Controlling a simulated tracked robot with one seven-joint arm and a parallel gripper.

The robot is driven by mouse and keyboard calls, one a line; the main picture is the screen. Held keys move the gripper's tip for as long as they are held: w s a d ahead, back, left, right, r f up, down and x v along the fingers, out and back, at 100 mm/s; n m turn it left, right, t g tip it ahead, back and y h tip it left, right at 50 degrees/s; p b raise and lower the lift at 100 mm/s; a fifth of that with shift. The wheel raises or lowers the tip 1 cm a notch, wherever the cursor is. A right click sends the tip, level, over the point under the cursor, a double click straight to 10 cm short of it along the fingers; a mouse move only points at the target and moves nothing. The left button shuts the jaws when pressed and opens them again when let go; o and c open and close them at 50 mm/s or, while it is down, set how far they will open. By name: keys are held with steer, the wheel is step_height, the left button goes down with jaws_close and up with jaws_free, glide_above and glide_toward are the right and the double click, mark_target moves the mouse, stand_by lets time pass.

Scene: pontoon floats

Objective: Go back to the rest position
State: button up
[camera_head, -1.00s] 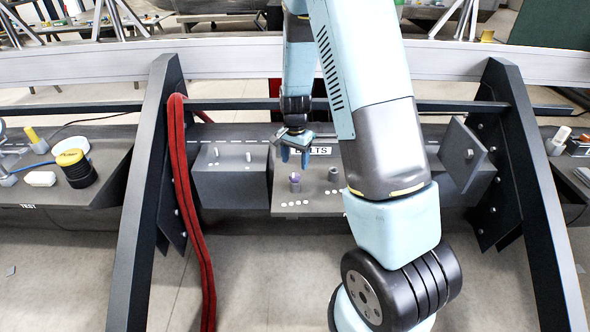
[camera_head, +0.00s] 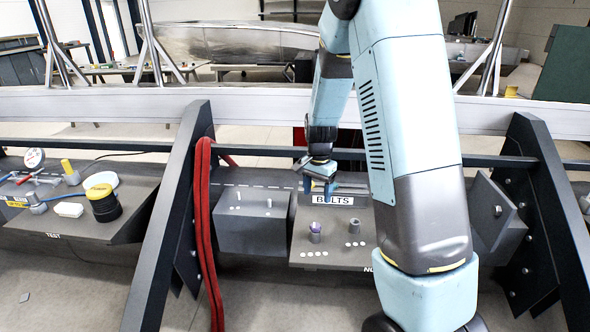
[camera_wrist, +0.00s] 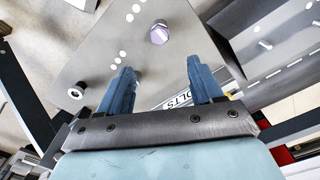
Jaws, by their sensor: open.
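My gripper (camera_head: 320,186) hangs above the back of the grey bolts board (camera_head: 300,248), in front of the BOLTS label (camera_head: 333,200). Its two blue fingers are apart with nothing between them. In the wrist view the open fingers (camera_wrist: 160,90) point over the board. A purple-topped bolt (camera_head: 316,227) stands in a grey socket on the board, and its hexagonal head also shows in the wrist view (camera_wrist: 159,33), apart from the fingers. My upper arm hides the board's right part.
A grey box (camera_head: 250,230) with two white pegs stands left of the board. A red hose (camera_head: 203,220) hangs by the left dark frame post (camera_head: 165,220). A side shelf (camera_head: 120,225) holds a yellow-and-black can (camera_head: 103,203). A long rail (camera_head: 100,103) runs behind.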

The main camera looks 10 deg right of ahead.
steer(key=s+r+n+t, duration=0.1)
steer(key=s+r+n, duration=0.1)
steer(key=s+r, duration=0.5)
steer(key=s+r+n+t, duration=0.1)
steer(key=s+r+n, duration=0.15)
steer(key=r, duration=0.75)
steer(key=s+r+n+t, duration=0.1)
steer(key=s+r, duration=0.3)
steer(key=s, duration=0.5)
steer(key=s+r+n+t, duration=0.2)
steer(key=s+r+n, duration=0.2)
steer(key=s, duration=0.5)
steer(key=shift+s+r+t, duration=0.3)
steer(key=shift+s+r, duration=0.1)
steer(key=shift+r, duration=0.25)
steer(key=shift+a, duration=0.1)
steer(key=shift+c, duration=0.4)
